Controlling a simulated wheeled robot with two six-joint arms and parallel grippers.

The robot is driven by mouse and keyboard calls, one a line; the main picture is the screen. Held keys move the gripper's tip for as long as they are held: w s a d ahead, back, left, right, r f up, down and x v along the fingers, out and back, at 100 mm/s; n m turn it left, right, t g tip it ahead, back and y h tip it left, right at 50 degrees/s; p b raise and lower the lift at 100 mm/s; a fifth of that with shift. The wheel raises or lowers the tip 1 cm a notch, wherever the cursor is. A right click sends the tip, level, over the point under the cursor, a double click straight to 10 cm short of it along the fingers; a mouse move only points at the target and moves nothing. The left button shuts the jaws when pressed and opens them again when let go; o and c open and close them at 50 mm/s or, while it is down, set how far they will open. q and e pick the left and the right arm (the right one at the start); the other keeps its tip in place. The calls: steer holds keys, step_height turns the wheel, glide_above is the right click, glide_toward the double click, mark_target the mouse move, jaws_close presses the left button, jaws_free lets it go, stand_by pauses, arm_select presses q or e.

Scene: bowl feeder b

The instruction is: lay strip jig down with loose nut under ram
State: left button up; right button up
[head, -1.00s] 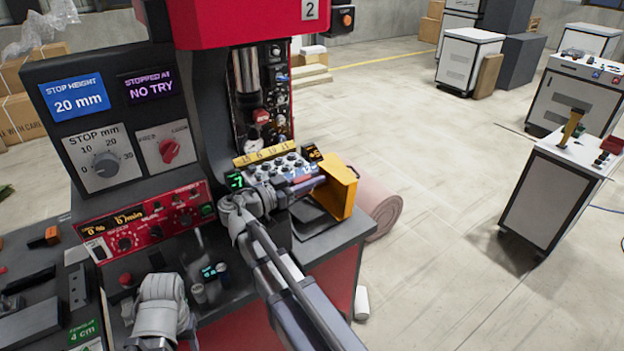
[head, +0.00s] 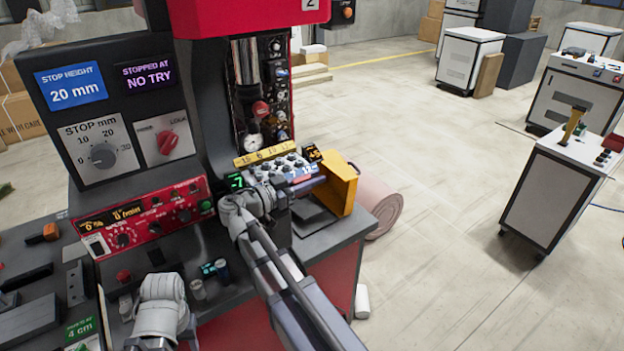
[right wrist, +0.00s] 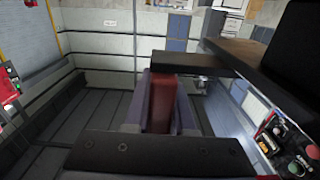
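The press's ram (head: 246,62) is a silver cylinder above the work area in the head view. Below it lies a yellow strip with black numbers (head: 262,155), with a block bearing several small round metal pieces (head: 285,167) in front of it. I cannot tell which is the strip jig or pick out the loose nut. My right gripper (head: 268,192) is close in front of this block; its tips are hard to see. In the right wrist view a red-brown piece with grey-purple sides (right wrist: 162,103) shows between dark fingers; contact is unclear. My left gripper (head: 160,292) is low over the bench.
A yellow open bin (head: 340,185) stands right of the work area, near the bench edge. The red control panel (head: 140,220) and grey dial box (head: 125,150) are at left. A pink roll (head: 380,205) lies on the floor beyond.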

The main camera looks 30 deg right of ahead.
steer(key=o, duration=0.5)
steer(key=shift+o, duration=0.2)
steer(key=shift+a, duration=0.1)
steer(key=a, duration=0.7)
steer(key=shift+s+a, duration=0.3)
steer(key=shift+s, duration=0.05)
